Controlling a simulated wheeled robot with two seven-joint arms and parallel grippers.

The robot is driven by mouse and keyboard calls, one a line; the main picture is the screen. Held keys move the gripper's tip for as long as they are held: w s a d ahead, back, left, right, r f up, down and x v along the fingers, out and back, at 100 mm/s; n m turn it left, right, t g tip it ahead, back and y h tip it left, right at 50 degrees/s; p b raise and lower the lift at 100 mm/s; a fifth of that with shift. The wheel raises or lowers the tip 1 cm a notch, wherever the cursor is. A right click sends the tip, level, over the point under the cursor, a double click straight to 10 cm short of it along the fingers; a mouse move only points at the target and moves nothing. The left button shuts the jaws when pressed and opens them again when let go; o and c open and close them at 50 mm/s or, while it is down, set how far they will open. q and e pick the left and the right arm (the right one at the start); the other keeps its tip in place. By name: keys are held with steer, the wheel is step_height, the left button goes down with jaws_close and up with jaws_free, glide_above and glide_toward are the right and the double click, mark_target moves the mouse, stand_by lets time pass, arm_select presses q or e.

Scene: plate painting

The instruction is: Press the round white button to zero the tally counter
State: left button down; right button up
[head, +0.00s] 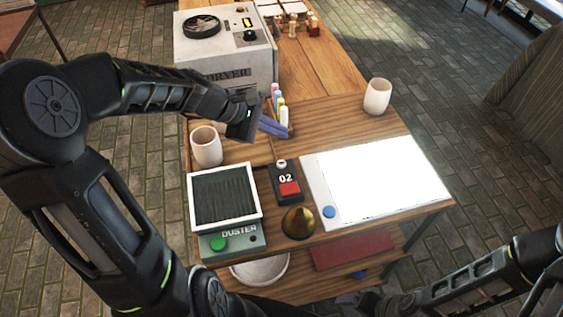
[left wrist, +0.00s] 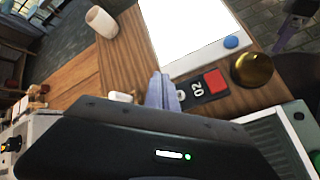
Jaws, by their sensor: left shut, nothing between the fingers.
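The tally counter (head: 287,194) is a dark box on the wooden table, with a display reading 02 and a red square key. Its round white button (head: 281,163) is at the far end. The counter (left wrist: 198,96) also shows in the left wrist view, its white button partly hidden behind my fingers. My left gripper (head: 274,128) has purple fingers, shut and empty. It is beyond the counter and slightly left of it, apart from the button, near the coloured sticks. My right gripper (head: 366,299) is low at the bottom edge, dark and unclear.
A bright white panel (head: 316,190) with a blue button (head: 329,212) lies right of the counter. A brass dome (head: 298,222) stands in front. A duster box (head: 245,243) and a cup (head: 206,147) are left. Coloured sticks (head: 283,112) stand behind; another cup (head: 377,96) is far right.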

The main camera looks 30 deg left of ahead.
mark_target(278, 164)
arm_select(q)
steer(key=shift+f+b, duration=3.6)
steer(key=shift+f, duration=0.75)
steer(key=shift+f+b, duration=0.35)
steer(key=shift+f, duration=0.05)
steer(key=shift+f+b, duration=0.4)
steer(key=shift+f, duration=0.05)
steer(key=shift+r, duration=0.1)
steer(key=shift+r+p, duration=0.8)
step_height(278, 164, up, 5)
steer(key=p, duration=0.4)
